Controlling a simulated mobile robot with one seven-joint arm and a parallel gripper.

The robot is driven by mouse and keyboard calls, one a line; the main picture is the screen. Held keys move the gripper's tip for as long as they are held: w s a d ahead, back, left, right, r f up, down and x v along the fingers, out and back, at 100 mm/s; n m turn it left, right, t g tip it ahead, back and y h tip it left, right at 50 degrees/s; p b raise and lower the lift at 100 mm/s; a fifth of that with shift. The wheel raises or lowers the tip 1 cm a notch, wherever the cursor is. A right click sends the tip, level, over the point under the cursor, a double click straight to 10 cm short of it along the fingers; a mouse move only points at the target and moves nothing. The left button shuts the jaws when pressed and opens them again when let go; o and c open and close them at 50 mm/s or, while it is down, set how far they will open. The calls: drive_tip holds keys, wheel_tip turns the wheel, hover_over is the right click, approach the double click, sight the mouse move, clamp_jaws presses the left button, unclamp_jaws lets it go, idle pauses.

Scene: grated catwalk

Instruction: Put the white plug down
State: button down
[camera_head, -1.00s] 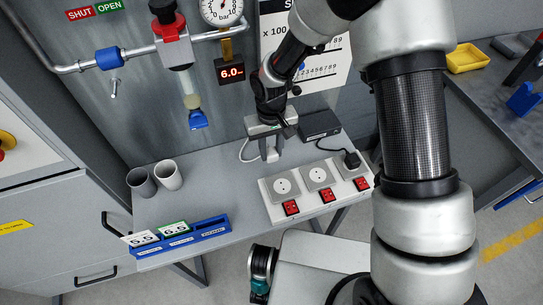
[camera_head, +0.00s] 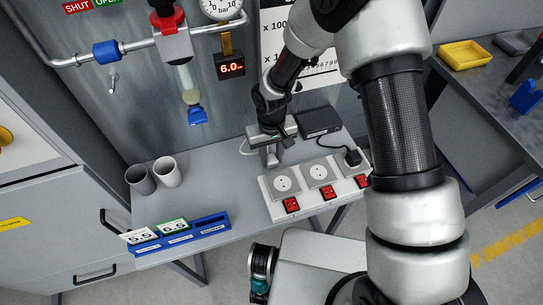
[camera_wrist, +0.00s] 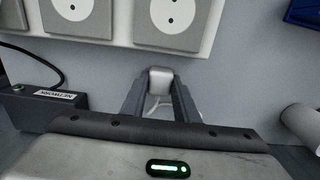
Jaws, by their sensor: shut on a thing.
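The white plug (camera_wrist: 160,80) sits between the fingertips of my gripper (camera_wrist: 160,88) in the wrist view, and the fingers are shut on it. In the head view my gripper (camera_head: 272,158) points down over the grey bench, behind the left end of the white socket strip (camera_head: 330,200). The plug is mostly hidden by the fingers there. Its pale cable (camera_head: 245,146) loops to the left of the gripper. I cannot tell whether the plug touches the bench top (camera_head: 215,185).
A black network box (camera_head: 318,123) is right of the gripper, and a black plug (camera_head: 353,157) fills the strip's right socket. Two cups (camera_head: 168,173) and a blue card tray (camera_head: 208,228) stand left. The bench between cups and strip is clear.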

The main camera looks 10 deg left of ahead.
sight(272, 158)
drive_tip(key=c, duration=1.4)
unclamp_jaws()
drive_tip(key=shift+r+p, duration=0.45)
drive_tip(key=shift+p, duration=0.15)
drive_tip(key=d+r+m+t, duration=0.1)
drive_tip(key=d+r, duration=0.3)
drive_tip(key=r, duration=0.7)
drive_tip(key=d+r+t, duration=0.1)
drive_tip(key=d+r, duration=0.3)
drive_tip(key=r, duration=0.7)
drive_tip(key=s+d+r+m+t, duration=0.1)
drive_tip(key=s+d+r, duration=0.3)
drive_tip(key=d+r, duration=0.1)
drive_tip(key=s+d+r+m+t, duration=0.1)
drive_tip(key=s+d+r+m, duration=0.1)
drive_tip(key=s+d+r, duration=0.3)
drive_tip(key=s+d+r+m+t, duration=0.1)
drive_tip(key=s+d+r+m, duration=0.1)
drive_tip(key=s+d+r, duration=0.3)
drive_tip(key=shift+d+r+t, duration=0.15)
drive_tip(key=shift+d+r, duration=0.05)
drive_tip(key=shift+d, duration=0.35)
drive_tip(key=shift+d+r+t, duration=0.15)
drive_tip(key=shift+d, duration=0.4)
